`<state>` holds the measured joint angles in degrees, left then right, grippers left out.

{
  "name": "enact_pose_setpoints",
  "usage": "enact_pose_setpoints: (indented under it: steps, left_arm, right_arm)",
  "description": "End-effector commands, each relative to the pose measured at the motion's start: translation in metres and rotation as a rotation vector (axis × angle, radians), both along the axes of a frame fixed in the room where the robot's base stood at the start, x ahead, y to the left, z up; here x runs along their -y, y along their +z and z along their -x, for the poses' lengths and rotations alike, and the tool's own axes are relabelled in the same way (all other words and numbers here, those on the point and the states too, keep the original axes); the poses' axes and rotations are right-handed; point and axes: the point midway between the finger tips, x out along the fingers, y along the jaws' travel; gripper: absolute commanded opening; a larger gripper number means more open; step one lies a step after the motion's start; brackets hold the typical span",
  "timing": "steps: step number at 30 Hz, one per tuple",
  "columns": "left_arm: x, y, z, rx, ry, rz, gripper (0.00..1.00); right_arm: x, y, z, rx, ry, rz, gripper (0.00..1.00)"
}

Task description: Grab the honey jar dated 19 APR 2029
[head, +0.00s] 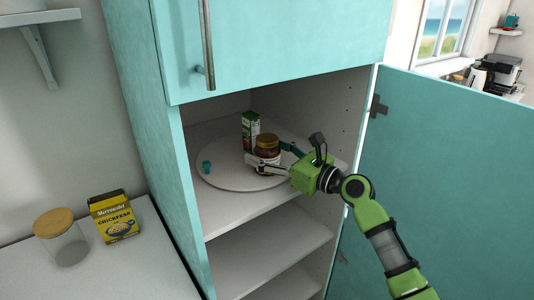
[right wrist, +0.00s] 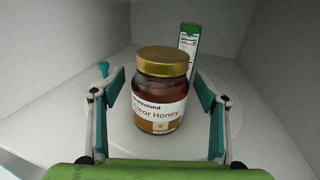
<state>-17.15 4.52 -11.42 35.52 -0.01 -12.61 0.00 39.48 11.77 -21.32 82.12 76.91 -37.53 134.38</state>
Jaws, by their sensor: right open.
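A honey jar (right wrist: 161,92) with a gold lid and a white "Clear Honey" label stands upright on a round white turntable (head: 217,178) inside the cabinet. It also shows in the head view (head: 267,146), partly covered by my gripper. No date can be read on the side facing me. My right gripper (right wrist: 160,105) is open, with one finger on each side of the jar. Gaps show between the fingers and the glass in the right wrist view. My left gripper is not in view.
A green and white carton (head: 250,128) stands behind the jar on the turntable. A small teal item (head: 206,167) sits at its left. The cabinet door (head: 450,190) is open at right. A chickpea box (head: 114,217) and a glass canister (head: 62,240) stand on the counter.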

Motion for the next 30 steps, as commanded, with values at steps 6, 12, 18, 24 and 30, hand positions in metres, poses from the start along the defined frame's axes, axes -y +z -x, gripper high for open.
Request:
enact_pose_setpoints:
  steps: [6,12,18,24,30]
  left_arm:
    - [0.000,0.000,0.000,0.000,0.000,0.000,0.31]
    - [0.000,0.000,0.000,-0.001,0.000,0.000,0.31]
    - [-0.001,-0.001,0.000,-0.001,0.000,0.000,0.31]
    - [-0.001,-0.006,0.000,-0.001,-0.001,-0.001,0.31]
    - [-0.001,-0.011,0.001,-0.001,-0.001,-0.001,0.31]
  right_arm:
    - [0.001,0.000,0.000,-0.001,0.000,0.001,0.26]
    - [0.001,0.002,0.000,0.003,-0.001,-0.003,0.09]
    - [0.001,0.004,0.000,0.003,0.000,-0.003,0.09]
    - [0.001,0.020,0.000,0.007,-0.001,-0.004,0.09]
    - [0.010,0.056,0.018,0.011,-0.001,-0.001,0.09]
